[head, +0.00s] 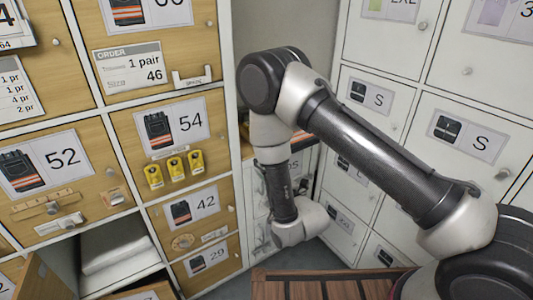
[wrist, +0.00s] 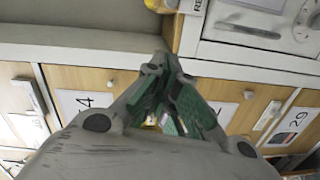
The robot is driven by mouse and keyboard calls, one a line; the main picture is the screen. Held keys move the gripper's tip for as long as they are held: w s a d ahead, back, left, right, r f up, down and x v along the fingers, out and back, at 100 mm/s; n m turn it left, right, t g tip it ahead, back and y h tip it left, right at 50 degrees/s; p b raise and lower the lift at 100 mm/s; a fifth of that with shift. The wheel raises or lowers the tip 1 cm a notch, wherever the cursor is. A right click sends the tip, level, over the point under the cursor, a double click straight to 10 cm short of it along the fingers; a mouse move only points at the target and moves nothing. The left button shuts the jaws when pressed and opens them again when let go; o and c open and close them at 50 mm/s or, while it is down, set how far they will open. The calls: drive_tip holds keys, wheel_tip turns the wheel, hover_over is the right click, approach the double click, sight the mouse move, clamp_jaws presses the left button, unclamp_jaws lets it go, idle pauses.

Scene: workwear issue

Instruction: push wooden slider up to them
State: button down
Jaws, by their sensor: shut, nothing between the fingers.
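A wooden bar with small raised parts (head: 42,202), which looks like the slider, is on the front of the drawer marked 52 (head: 85,190) at the left of the head view. I cannot make out its separate parts. My gripper (wrist: 165,62) shows in the wrist view with its green-padded fingers closed together and empty. It is hidden in the head view, where my arm reaches down at the middle, well to the right of the bar. I cannot pick out the wooden bar in the wrist view.
Three yellow tags (head: 174,168) sit on the drawer marked 54. The drawer marked 42 (head: 228,200) has a round wooden piece. White lockers (head: 460,100) stand at the right. An open bay (head: 115,243) is under drawer 52. A slatted wooden surface (head: 320,287) is at the bottom.

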drive_tip(key=w+a, duration=0.2)
drive_tip(key=w, duration=0.9)
drive_tip(key=shift+f, duration=0.4)
drive_tip(key=shift+w, duration=0.15)
drive_tip(key=shift+w+d, duration=0.6)
drive_tip(key=shift+d, duration=0.3)
drive_tip(key=shift+w+d, duration=0.6)
drive_tip(key=shift+d, duration=0.25)
